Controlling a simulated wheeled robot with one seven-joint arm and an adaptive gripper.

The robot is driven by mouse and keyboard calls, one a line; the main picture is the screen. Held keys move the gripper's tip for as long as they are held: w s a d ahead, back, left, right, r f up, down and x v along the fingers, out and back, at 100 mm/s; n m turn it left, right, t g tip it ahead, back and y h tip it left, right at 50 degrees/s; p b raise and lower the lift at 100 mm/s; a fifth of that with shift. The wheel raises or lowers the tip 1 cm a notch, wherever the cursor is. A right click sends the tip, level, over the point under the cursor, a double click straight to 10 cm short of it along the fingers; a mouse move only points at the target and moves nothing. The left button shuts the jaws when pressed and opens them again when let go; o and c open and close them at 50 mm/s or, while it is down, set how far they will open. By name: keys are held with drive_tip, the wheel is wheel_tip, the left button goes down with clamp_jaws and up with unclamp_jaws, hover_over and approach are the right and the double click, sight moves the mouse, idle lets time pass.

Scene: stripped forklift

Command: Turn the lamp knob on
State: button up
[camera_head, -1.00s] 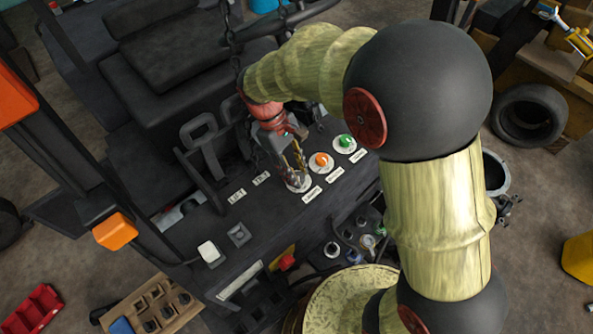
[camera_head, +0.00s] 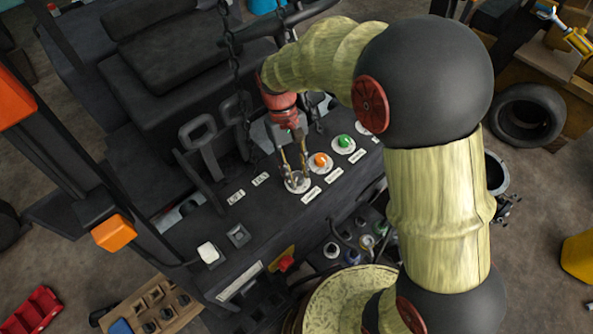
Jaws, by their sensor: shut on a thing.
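A row of round knobs on white dials sits on the dark forklift panel (camera_head: 255,227). There is an orange knob (camera_head: 321,160), a green knob (camera_head: 344,141) and another white dial (camera_head: 365,127) partly behind my arm. My gripper (camera_head: 296,178) points down at the nearest white dial (camera_head: 297,187). Its fingers are shut on the knob of that dial, which they largely hide. Small white labels lie beside the dials; their print is too small to read surely.
Two levers (camera_head: 201,145) stand left of the dials. A hanging chain (camera_head: 239,90) is close to my wrist. A white switch (camera_head: 208,252) and a red button (camera_head: 286,263) are at the panel's front. The seat (camera_head: 170,60) is behind.

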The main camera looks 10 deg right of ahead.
drive_tip(key=o, duration=1.2)
drive_tip(key=shift+c, duration=0.2)
drive_tip(key=shift+r, duration=0.1)
drive_tip(key=v, duration=1.1)
drive_tip(key=shift+w+r, duration=0.25)
drive_tip(key=shift+r, duration=0.1)
drive_tip(key=shift+r, duration=0.1)
